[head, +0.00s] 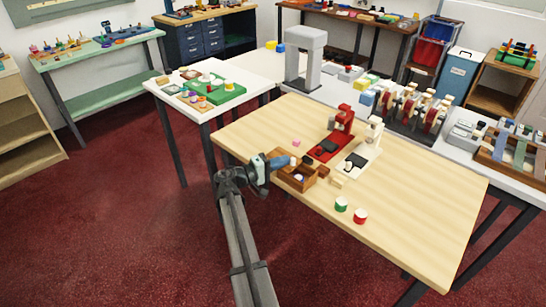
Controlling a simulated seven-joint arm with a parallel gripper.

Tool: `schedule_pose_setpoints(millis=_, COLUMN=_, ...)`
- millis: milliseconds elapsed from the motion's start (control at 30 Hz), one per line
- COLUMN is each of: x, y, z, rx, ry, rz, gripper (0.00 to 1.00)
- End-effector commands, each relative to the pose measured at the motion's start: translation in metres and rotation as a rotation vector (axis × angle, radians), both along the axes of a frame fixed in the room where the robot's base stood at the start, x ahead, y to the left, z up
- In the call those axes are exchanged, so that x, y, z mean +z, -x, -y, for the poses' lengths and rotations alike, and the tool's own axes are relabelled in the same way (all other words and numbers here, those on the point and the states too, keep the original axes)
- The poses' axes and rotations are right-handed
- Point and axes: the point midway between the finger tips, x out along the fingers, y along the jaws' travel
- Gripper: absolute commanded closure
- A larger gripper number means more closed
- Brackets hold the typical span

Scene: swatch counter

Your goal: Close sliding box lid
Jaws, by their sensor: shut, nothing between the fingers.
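A small brown wooden box (292,183) sits near the left front edge of the light wood table. Its inside partly shows, with small pale and blue things in it. A brown slatted or lid-like part (303,169) shows at its far right side, but I cannot tell how far the lid covers it. My gripper (290,161) is shut and empty, just above the far left side of the box. It is too small to tell whether it touches the box.
Behind the box stand a red machine (333,139) and a cream one (366,150). A green-sided cup (341,204) and a red-sided cup (360,216) stand to the right. A small pink block (296,142) lies behind. The table's right part is clear.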

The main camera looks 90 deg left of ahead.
Motion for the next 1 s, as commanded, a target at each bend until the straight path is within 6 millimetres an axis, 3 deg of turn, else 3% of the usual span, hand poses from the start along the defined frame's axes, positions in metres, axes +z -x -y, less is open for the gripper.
schedule_pose_setpoints(millis=33, x=0.001, y=-0.014, z=0.017, rx=-0.003, ry=0.001, rz=0.0, gripper=1.0)
schedule_pose_setpoints(millis=133, x=0.0, y=-0.032, z=0.036, rx=-0.002, ry=0.001, rz=0.0, gripper=1.0)
schedule_pose_setpoints(millis=333, x=0.0, y=-0.05, z=0.05, rx=0.0, ry=0.0, rz=0.0, gripper=1.0)
schedule_pose_setpoints(millis=767, x=0.0, y=-0.045, z=0.047, rx=-0.001, ry=-0.001, rz=0.0, gripper=1.0)
schedule_pose_setpoints(millis=1000, x=0.0, y=-0.012, z=0.035, rx=0.002, ry=0.0, rz=0.0, gripper=1.0)
